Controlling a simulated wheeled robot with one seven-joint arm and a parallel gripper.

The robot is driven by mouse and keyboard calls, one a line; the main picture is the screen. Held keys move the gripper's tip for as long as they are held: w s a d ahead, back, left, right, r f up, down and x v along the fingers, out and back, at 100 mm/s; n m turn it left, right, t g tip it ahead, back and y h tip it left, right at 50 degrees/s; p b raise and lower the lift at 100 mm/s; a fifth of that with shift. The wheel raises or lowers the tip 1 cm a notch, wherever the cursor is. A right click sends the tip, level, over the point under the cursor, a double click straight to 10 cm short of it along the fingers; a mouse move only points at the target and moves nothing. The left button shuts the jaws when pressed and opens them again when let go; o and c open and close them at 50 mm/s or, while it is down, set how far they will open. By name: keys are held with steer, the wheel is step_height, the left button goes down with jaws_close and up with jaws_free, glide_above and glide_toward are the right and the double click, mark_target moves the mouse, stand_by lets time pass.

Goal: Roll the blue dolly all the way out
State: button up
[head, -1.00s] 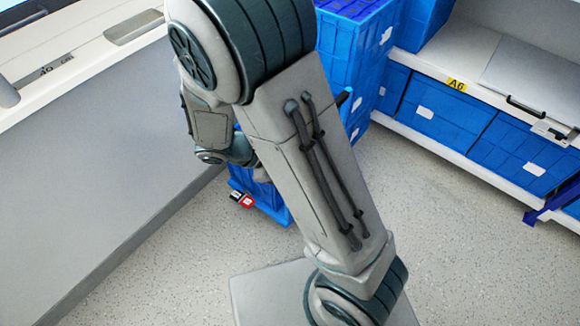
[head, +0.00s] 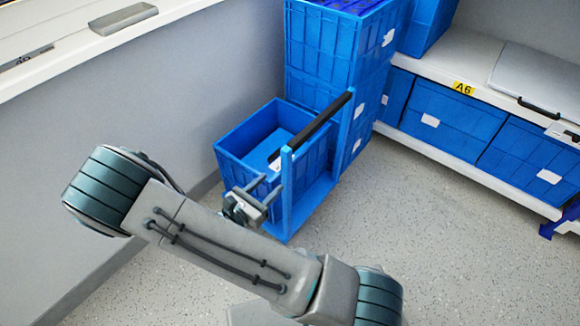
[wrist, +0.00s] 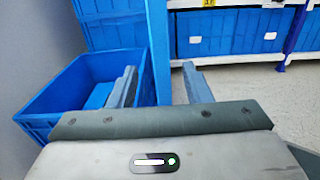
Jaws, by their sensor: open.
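The blue dolly (head: 287,200) stands on the floor beside the grey wall, with upright blue posts and a black handle bar (head: 316,127) across their tops. It carries an open blue crate (head: 232,165). My gripper (head: 265,186) is open and empty, low in front of the dolly's near post, below the handle bar. In the wrist view the blue post (wrist: 158,50) shows between my two fingers (wrist: 157,86), with the open crate (wrist: 45,98) to the left. I cannot tell whether a finger touches the post. The dolly's wheels are hidden.
Stacked blue crates (head: 335,50) stand right behind the dolly. A white shelf (head: 450,165) with blue crates and an A6 label runs along the right. A grey wall (head: 130,100) with a white ledge bounds the left. The speckled floor (head: 440,255) at the front right is clear.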

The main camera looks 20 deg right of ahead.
mark_target(283, 171)
steer(key=b+x, duration=0.2)
steer(key=x, duration=0.8)
steer(key=shift+d, duration=0.1)
jaws_close()
